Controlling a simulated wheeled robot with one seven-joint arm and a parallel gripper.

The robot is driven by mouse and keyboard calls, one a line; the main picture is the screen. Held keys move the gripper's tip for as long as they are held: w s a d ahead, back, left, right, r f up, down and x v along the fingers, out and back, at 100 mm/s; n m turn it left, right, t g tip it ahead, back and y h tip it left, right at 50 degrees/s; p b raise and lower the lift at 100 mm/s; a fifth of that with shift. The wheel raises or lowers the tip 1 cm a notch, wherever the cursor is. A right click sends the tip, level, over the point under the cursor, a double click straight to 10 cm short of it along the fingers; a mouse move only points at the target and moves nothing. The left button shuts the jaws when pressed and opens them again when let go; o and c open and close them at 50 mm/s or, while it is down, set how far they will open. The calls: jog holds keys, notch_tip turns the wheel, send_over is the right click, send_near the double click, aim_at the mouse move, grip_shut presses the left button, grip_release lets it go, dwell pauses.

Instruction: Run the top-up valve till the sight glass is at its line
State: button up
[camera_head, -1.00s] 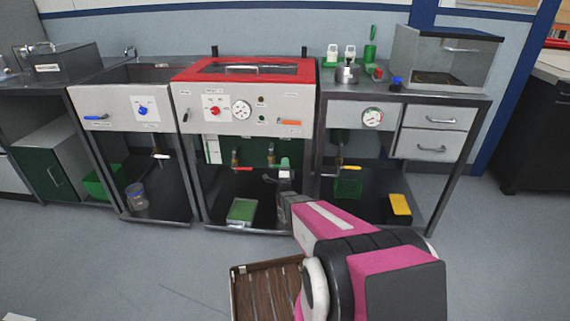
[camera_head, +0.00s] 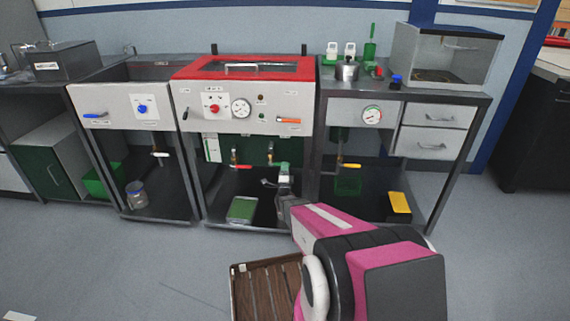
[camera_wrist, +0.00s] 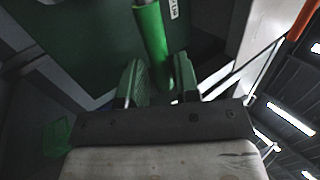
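Under the red-lidded machine (camera_head: 245,118), a valve with a green handle (camera_head: 283,165) hangs low on a brass fitting. In the wrist view the green handle (camera_wrist: 150,38) runs down between the two fingers of my gripper (camera_wrist: 158,82). The fingers are apart, one on each side of it; I cannot tell whether either touches it. In the head view my gripper (camera_head: 284,178) is just below the handle, partly hidden by my arm. A narrow pale strip (camera_head: 212,148) at the left of the green panel may be the sight glass; no level or line is readable.
A red-handled valve (camera_head: 241,167) is left of the green one, and a yellow-handled valve (camera_head: 350,166) is to the right. A green tray (camera_head: 241,210) lies on the lower shelf. A cabinet leg (camera_head: 313,185) stands close to my gripper.

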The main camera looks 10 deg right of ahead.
jog(key=v, duration=0.7)
jog(key=shift+s+f, duration=0.15)
jog(key=shift+s, duration=0.1)
dwell(1.1)
jog(key=shift+o, duration=1.4)
jog(key=s+d+r+n+g+y, duration=0.1)
jog(key=d+n+g+y, duration=0.45)
jog(key=n+y, duration=1.1)
jog(key=w+a+r, duration=0.1)
jog(key=w, duration=0.1)
jog(key=w+a+r+m+y, duration=0.1)
jog(key=w+r, duration=0.1)
jog(key=w, duration=0.1)
jog(key=w+a+r+m+t+y, duration=0.1)
jog(key=w, duration=0.2)
jog(key=shift+w+a+r, duration=0.15)
jog(key=shift+w+a, duration=0.05)
jog(key=shift+a, duration=0.1)
grip_shut()
